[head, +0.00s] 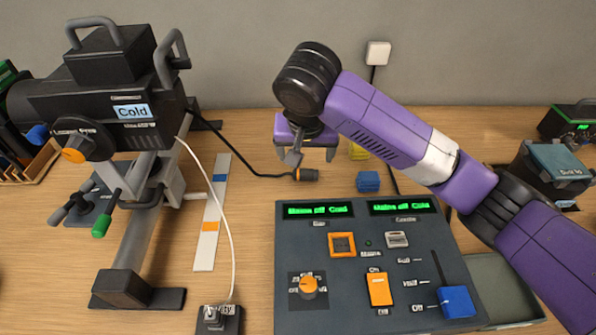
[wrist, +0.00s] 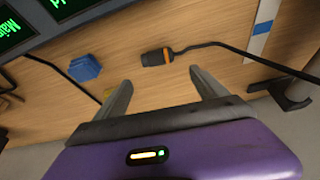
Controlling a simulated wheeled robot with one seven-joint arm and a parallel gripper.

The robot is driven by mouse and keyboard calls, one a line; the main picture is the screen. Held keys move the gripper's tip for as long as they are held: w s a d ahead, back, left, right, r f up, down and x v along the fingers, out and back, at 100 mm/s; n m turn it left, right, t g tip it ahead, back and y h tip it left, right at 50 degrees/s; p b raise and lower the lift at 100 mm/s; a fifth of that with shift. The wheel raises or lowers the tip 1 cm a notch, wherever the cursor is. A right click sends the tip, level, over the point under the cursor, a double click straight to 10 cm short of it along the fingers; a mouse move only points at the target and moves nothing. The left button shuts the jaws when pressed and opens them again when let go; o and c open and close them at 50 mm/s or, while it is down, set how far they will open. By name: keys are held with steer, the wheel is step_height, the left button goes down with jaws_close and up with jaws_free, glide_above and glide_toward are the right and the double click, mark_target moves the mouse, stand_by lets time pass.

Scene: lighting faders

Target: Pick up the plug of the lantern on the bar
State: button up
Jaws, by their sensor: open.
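The lantern (head: 110,95) is a dark box with handles and a "Cold" label, mounted on a bar (head: 137,235) at the left in the head view. A black cable runs from it to a dark plug (head: 308,175) with an orange ring, lying on the table. My gripper (head: 307,157) is just above and behind the plug in the head view, open and empty. In the wrist view the plug (wrist: 155,57) lies beyond the open fingertips (wrist: 162,78), apart from them. The plug's cable (wrist: 235,46) trails to the right there.
A control desk (head: 350,308) with faders and green displays stands in front of the plug. A blue block (head: 368,181) and a yellow block (head: 358,151) are near my gripper. A white cable (head: 230,220) leads to a socket box (head: 218,320). A striped strip (head: 212,215) lies left.

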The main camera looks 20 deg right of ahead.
steer(key=shift+w+d+f, duration=0.1)
steer(key=shift+w+f, duration=0.3)
steer(key=shift+f, duration=0.15)
steer(key=shift+s+x, duration=0.15)
steer(key=shift+x, duration=1.6)
steer(key=shift+s+x, duration=0.2)
steer(key=shift+x, duration=1.5)
steer(key=shift+f, duration=0.15)
steer(key=c, duration=1.6)
steer(key=shift+o, duration=0.2)
step_height(320, 180, up, 20)
steer(key=p, duration=0.1)
